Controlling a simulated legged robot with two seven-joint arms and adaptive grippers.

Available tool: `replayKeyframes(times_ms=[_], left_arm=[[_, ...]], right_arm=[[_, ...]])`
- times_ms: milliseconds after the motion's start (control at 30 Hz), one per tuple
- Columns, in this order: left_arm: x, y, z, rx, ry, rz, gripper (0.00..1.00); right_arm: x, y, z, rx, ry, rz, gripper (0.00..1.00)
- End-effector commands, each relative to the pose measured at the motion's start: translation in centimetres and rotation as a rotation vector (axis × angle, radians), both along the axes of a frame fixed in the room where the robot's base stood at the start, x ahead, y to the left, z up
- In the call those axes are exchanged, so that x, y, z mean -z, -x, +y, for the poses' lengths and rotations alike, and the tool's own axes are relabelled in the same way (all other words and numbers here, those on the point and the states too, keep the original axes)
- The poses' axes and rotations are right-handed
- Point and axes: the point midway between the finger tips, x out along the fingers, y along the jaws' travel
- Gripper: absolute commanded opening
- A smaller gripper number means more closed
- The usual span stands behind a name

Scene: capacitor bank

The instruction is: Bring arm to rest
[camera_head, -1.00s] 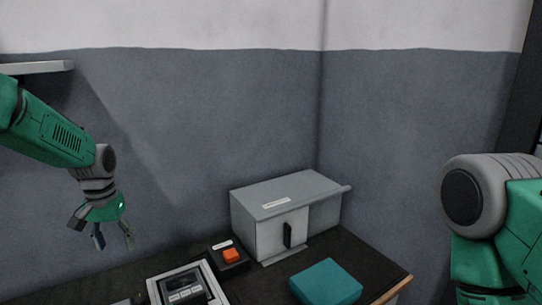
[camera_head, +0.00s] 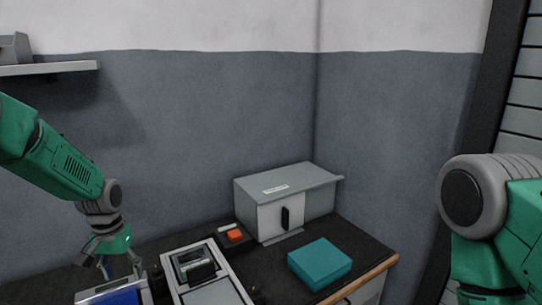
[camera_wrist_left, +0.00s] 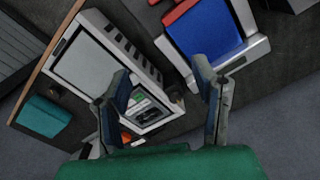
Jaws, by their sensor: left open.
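My left gripper (camera_head: 121,268) hangs at the lower left in the head view, pointing down, open and empty. It is above the back of the dark bench, near a blue-topped device (camera_head: 118,297). In the left wrist view its two fingers (camera_wrist_left: 163,100) are spread apart with nothing between them. Beyond them lie the grey panel device (camera_wrist_left: 105,65) and the blue-topped device (camera_wrist_left: 203,35). My right arm shows at the right edge of the head view, but its gripper is out of the frame.
A grey box with a black handle (camera_head: 285,217) stands at the bench's back corner. A teal block (camera_head: 320,262) lies in front of it. A red-orange button (camera_head: 235,236) sits left of the box. A shelf (camera_head: 48,69) juts from the wall at upper left.

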Motion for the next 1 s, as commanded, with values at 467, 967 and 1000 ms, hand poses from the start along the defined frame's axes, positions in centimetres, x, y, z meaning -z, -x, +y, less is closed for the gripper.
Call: replayKeyframes(times_ms=[467, 967, 1000], left_arm=[[15.5, 16.7, -4.4, 0.024, 0.020, 0.019, 0.53], [17.0, 40.5, -6.6, 0.033, -0.001, 0.016, 0.53], [18.7, 39.5, -6.6, 0.037, -0.001, 0.001, 0.53]], right_arm=[[0.0, 0.1, 0.0, 0.000, 0.000, 0.002, 0.40], [0.0, 0.1, 0.0, 0.000, 0.000, 0.001, 0.40], [1.5, 0.0, 0.0, 0.000, 0.000, 0.000, 0.40]])
